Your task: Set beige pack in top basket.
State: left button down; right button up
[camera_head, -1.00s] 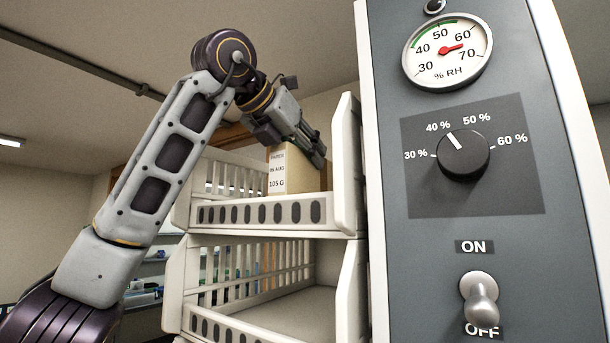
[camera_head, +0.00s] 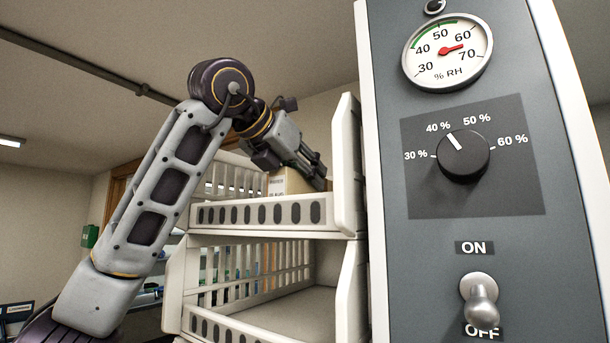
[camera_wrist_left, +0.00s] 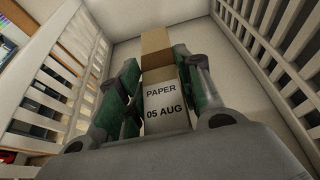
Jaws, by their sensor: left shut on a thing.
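The beige pack (camera_head: 291,183) is a box with a white label, partly behind the front rim of the top basket (camera_head: 262,214). In the left wrist view the pack (camera_wrist_left: 156,68) is between the two fingers, its label reading PAPER 05 AUG. My left gripper (camera_head: 312,172) reaches down over the basket and is shut on the pack. In the left wrist view the left gripper (camera_wrist_left: 158,90) has slatted basket walls on both sides and the pale basket floor below. Whether the pack touches the floor is hidden. My right gripper is not in view.
A lower basket (camera_head: 300,305) sits under the top one and looks empty where it shows. A grey panel (camera_head: 500,235) with a humidity gauge (camera_head: 447,52), dial (camera_head: 463,156) and switch (camera_head: 479,298) stands close on the right.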

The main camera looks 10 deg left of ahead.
pick_arm(q)
jog(key=shift+f, duration=0.1)
jog(key=c, duration=1)
grip_release()
jog(key=shift+o, duration=0.2)
jog(key=shift+s+a+r, duration=0.2)
jog(key=shift+s+r, duration=0.1)
jog(key=shift+s, duration=0.2)
jog(key=b+v, duration=0.3)
jog(key=v, duration=0.8)
